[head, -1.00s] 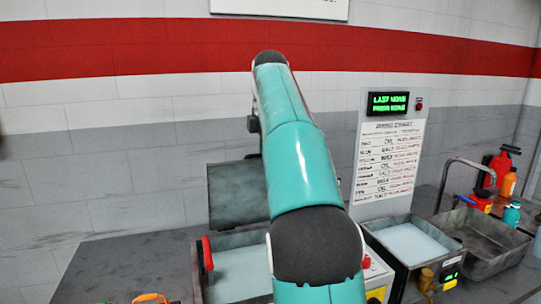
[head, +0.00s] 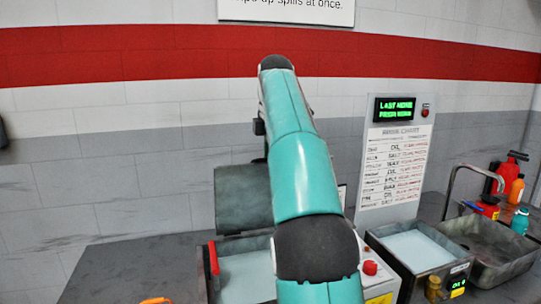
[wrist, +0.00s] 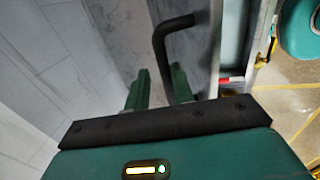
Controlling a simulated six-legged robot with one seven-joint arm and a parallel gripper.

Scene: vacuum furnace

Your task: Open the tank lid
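The tank lid (head: 243,198) is a dark grey-green panel standing raised behind the left tank (head: 212,283), whose pale contents show. My teal arm covers the lid's right part and hides my gripper in the head view. In the wrist view my gripper (wrist: 158,88) has two green fingers standing apart. A black bent handle bar (wrist: 160,55) reaches down to the gap between them, beside a grey-green panel (wrist: 200,45) that looks like the lid. I cannot tell whether the fingers touch the bar.
A second tank (head: 415,262) with pale contents and an empty grey basin (head: 500,255) stand to the right. A control box with a red button (head: 370,268) is between the tanks. A sign board (head: 395,165) with a green display stands behind. Bare worktop (head: 140,262) lies at left.

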